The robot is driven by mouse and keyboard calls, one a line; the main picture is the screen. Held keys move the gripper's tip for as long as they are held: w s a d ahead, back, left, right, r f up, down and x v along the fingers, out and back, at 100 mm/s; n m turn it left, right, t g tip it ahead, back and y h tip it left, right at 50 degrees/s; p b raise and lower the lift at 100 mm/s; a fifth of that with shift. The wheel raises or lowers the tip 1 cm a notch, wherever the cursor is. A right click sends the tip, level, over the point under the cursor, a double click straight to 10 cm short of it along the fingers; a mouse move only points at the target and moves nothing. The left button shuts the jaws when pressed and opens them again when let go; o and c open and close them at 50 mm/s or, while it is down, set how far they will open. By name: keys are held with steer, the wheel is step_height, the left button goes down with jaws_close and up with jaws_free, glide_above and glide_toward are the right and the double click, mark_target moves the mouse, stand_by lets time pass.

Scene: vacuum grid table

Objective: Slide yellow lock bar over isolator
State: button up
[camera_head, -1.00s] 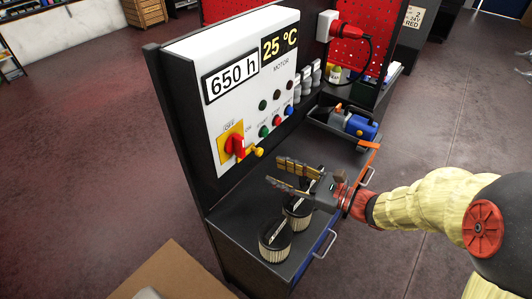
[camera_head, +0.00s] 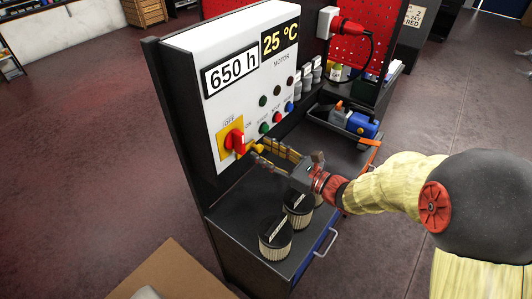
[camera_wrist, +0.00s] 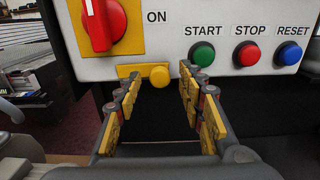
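The red isolator knob (camera_head: 237,143) sits on a yellow plate on the white control panel, with ON and OFF labels. It also shows in the wrist view (camera_wrist: 100,22), upper left. The yellow lock bar (camera_wrist: 129,72) with a round yellow knob (camera_wrist: 159,76) is below and right of the isolator, at the panel's lower edge. My gripper (camera_head: 262,150) is open and empty, its fingers pointing at the panel. In the wrist view the fingers (camera_wrist: 159,84) stand apart on both sides of the yellow knob, which appears ahead between them. Contact cannot be told.
Green (camera_wrist: 202,54), red (camera_wrist: 247,54) and blue (camera_wrist: 290,54) buttons sit on the panel right of the knob. Dark round filters (camera_head: 276,238) stand on the bench below my gripper. A tray (camera_head: 344,127) with a blue tool is at the right.

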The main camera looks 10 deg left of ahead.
jaws_close()
stand_by(0.5)
stand_by(0.4)
